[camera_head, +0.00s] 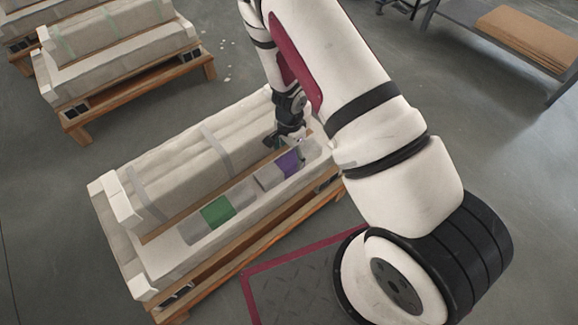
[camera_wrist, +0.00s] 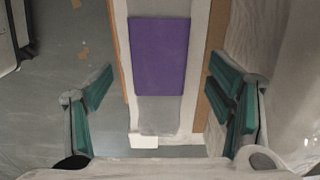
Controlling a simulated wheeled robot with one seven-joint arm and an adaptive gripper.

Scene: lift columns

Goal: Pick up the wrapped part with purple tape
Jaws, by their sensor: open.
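The wrapped part with purple tape (camera_head: 289,163) lies on the front ledge of the nearest pallet load, at its right end in the head view. In the wrist view its purple band (camera_wrist: 160,56) fills the upper middle, with clear wrap below it. My gripper (camera_head: 289,140) is above and just behind this part in the head view. In the wrist view the gripper (camera_wrist: 158,92) shows its two green-padded fingers wide apart, one on each side of the part's line. Nothing is between them in their grasp. I cannot tell the exact height over the part.
A wrapped part with green tape (camera_head: 217,212) lies left of the purple one on the same ledge. A long wrapped bundle (camera_head: 190,160) runs close behind both. More loaded pallets (camera_head: 115,60) stand at upper left. A bench with cardboard (camera_head: 530,40) is at upper right.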

